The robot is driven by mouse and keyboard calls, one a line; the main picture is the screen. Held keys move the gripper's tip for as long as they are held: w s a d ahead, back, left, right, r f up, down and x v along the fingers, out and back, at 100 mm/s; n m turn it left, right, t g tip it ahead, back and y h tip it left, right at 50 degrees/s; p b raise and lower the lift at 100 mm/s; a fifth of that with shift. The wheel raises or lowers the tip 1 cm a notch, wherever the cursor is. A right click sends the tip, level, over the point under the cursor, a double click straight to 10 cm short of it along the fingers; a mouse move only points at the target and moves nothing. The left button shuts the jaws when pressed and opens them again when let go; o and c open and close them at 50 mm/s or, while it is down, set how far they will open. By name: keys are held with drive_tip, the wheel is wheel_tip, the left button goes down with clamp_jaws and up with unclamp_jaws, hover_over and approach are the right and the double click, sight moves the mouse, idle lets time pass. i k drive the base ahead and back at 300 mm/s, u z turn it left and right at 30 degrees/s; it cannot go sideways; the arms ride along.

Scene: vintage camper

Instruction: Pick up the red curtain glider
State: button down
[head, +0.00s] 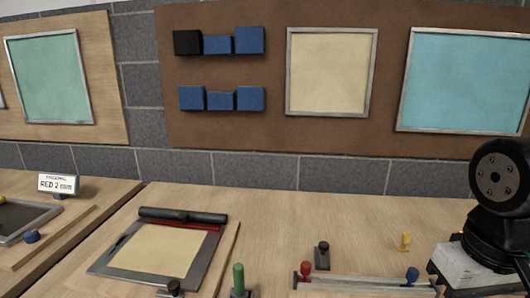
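A small red piece (306,271), which looks like the red curtain glider, stands upright at the left end of a pale rail (360,283) at the bottom of the head view. It has a rounded top; its foot is too small to make out clearly. A similar blue piece (412,274) stands at the rail's right end. A yellow one (405,241) stands on the bench behind the rail. My gripper is not in view, so I cannot see where it is relative to the red piece.
A black peg (322,257) stands just behind the red piece, and a green-handled peg (238,279) stands to its left. A framed board with a black roller (182,216) lies further left. A black jointed unit (498,190) rises at right. The back middle of the bench is clear.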

sight(306, 266)
drive_tip(key=z, duration=2.8)
drive_tip(key=k, duration=1.6)
drive_tip(key=u, duration=1.95)
